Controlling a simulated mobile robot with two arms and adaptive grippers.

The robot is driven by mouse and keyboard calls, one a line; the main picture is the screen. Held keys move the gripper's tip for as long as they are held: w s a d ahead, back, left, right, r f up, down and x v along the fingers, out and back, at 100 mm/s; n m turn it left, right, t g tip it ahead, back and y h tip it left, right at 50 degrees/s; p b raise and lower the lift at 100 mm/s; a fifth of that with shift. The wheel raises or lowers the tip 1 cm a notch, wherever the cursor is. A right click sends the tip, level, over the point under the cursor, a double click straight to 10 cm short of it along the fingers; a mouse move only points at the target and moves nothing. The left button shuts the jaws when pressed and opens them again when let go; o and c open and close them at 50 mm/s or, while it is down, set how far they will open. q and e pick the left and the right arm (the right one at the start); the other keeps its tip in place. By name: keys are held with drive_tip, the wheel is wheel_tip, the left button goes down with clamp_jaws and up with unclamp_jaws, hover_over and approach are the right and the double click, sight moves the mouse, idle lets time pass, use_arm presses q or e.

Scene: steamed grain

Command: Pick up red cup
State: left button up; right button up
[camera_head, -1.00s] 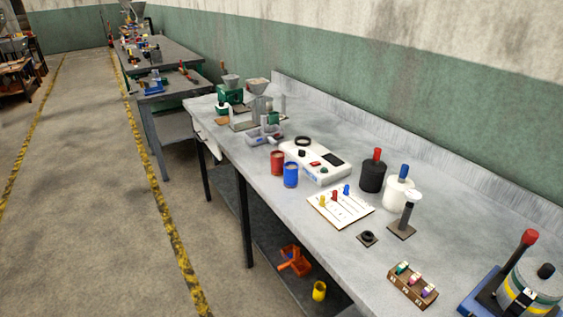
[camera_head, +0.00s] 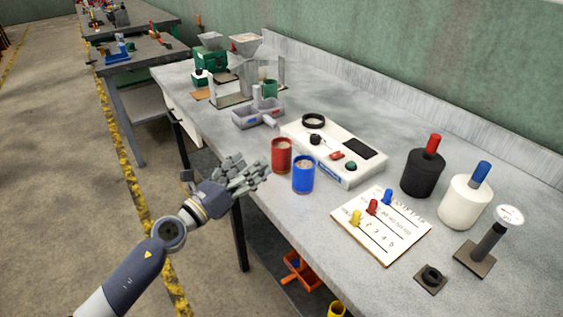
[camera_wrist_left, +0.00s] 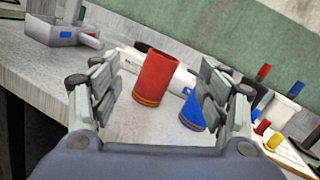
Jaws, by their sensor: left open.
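My left gripper (camera_head: 258,172) is open and empty, just left of the red cup at the bench edge. In the left wrist view the red cup (camera_wrist_left: 155,78) shows between the open fingers, ahead of them. The blue cup (camera_wrist_left: 193,108) is partly hidden behind the right finger there. My right gripper is not in view.
A white device (camera_head: 333,150) with a black ring stands behind the cups. A grey tray (camera_head: 258,114) is to the left. A card with coloured pegs (camera_head: 381,226) lies to the right, with black (camera_head: 423,173) and white (camera_head: 466,200) containers beyond it.

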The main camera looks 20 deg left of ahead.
sight(274, 155)
use_arm(q)
drive_tip(key=m, duration=0.1)
drive_tip(key=m+g+h, duration=0.1)
drive_tip(key=m, duration=0.1)
drive_tip(key=shift+w+d, duration=0.1)
drive_tip(key=shift+d, duration=0.15)
drive_tip(key=shift+w+f+m+g, duration=0.1)
drive_tip(key=shift+f+m+g, duration=0.15)
drive_tip(key=shift+m, duration=0.45)
drive_tip(key=shift+w+d+f+m+g, duration=0.1)
drive_tip(key=shift+w+m+g, duration=0.2)
drive_tip(key=shift+m+g, duration=0.1)
drive_tip(key=x, duration=0.5)
drive_tip(key=shift+w+f, duration=0.1)
drive_tip(key=x, duration=0.3)
drive_tip(key=b+x, duration=0.1)
drive_tip(key=x, duration=0.1)
drive_tip(key=shift+w+f, duration=0.2)
drive_tip(key=shift+f, duration=0.05)
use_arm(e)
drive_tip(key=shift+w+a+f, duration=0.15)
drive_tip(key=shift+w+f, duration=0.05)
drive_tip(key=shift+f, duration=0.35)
use_arm(q)
drive_tip(key=shift+s, duration=0.1)
drive_tip(key=shift+c, duration=0.5)
drive_tip(key=c, duration=1.4)
clamp_jaws()
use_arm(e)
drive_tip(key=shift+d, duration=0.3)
